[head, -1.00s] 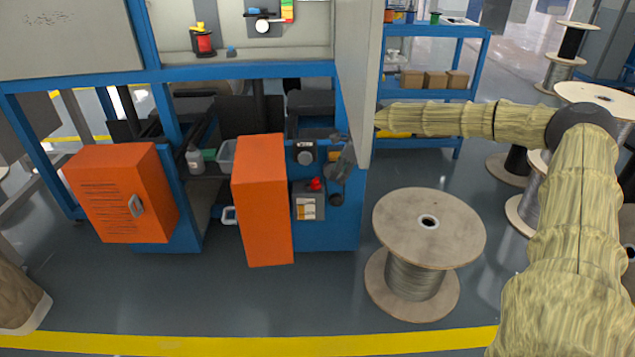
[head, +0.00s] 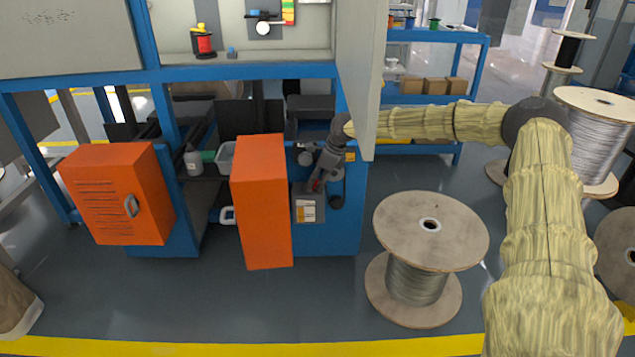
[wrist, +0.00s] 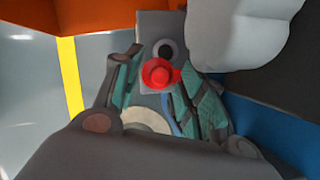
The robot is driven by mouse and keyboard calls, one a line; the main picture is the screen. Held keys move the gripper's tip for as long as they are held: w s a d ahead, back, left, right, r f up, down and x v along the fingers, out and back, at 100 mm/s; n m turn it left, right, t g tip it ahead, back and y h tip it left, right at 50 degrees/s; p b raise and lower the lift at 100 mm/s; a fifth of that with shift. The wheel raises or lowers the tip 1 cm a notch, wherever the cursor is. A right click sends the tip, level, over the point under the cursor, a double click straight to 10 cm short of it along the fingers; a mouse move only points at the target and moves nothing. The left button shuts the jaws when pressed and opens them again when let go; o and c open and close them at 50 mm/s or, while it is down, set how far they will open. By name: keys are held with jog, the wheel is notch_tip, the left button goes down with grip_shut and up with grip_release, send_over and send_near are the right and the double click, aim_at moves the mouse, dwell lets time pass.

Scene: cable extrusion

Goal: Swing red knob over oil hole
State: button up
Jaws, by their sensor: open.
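The red knob (wrist: 158,73) is a round red button-like piece with a red tab to its right, on a grey box. It lies between the two fingers of my gripper (wrist: 156,68) in the wrist view. The fingers are open, one on each side, with no clear grip on it. A dark round hole with a pale ring (wrist: 165,48), likely the oil hole, shows just above the knob and is not covered. In the head view my gripper (head: 318,180) is at the grey box (head: 308,208) and hides most of the knob.
A tall orange cabinet (head: 262,200) stands close left of the grey box. A light panel (head: 360,80) hangs before my forearm. A large cable spool (head: 428,230) stands to the right on the floor. A pale rounded shape (wrist: 240,35) fills the upper right wrist view.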

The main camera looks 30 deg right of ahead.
grip_shut()
jog(key=shift+r+p, duration=0.15)
jog(key=shift+p, duration=0.2)
jog(key=shift+a+r+m+p, duration=0.2)
jog(key=shift+m+p, duration=0.3)
jog(key=shift+p, duration=0.35)
jog(key=shift+w+a+f+m+h+p, duration=0.15)
jog(key=shift+m+h+p, duration=0.45)
jog(key=shift+p, duration=0.6)
jog(key=m+p, duration=0.2)
jog(key=shift+w+a+t+p, duration=0.3)
jog(key=shift+a, duration=0.05)
jog(key=shift+w+f+m+h+p, duration=0.15)
jog(key=shift+m+h+p, duration=0.25)
jog(key=shift+m+p, duration=0.1)
jog(key=shift+f, duration=0.1)
